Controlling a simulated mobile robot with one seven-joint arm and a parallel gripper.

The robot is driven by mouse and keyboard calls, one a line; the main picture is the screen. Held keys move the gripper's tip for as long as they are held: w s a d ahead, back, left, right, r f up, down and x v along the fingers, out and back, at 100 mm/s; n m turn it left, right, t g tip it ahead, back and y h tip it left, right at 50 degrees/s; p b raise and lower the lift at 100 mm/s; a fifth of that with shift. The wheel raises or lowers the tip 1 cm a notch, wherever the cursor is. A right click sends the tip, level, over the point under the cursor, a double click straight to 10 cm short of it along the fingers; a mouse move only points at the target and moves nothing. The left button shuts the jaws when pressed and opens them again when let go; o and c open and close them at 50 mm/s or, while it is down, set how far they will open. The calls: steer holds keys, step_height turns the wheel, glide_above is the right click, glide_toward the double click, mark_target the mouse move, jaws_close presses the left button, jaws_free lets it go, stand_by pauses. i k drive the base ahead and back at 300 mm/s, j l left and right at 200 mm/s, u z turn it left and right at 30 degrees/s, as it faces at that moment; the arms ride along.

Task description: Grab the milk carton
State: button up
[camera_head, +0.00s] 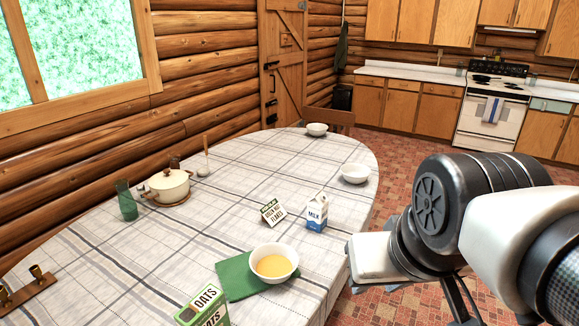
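The milk carton (317,215) is a small white and blue gable-top box lettered "MILK". It stands upright on the round table (150,240), near its right side. My gripper (375,258) shows at the right as a pale block beside my dark wrist, in front of the carton and lower in the picture. A gap shows between it and the carton. Its fingers cannot be made out, so I cannot tell whether it is open or shut.
A tented flakes box (272,212) stands just left of the carton. A bowl of yellow food (274,262) on a green cloth (238,280) and an oats box (203,308) are nearer. White bowls (355,173) (317,129), a pot (168,185) and a green glass (126,200) stand farther off.

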mark_target(317, 211)
steer(key=i+l+u, duration=0.1)
steer(key=u, duration=0.3)
steer(key=i+l+u, duration=0.1)
steer(key=u, duration=0.3)
steer(key=l+u, duration=0.2)
steer(key=u, duration=0.15)
steer(key=i+l+u, duration=0.15)
steer(key=l+u, duration=0.15)
steer(key=l, duration=0.25)
steer(key=l+u, duration=0.3)
steer(key=l, duration=0.25)
steer(key=l+u, duration=0.2)
steer(key=l, duration=2.5)
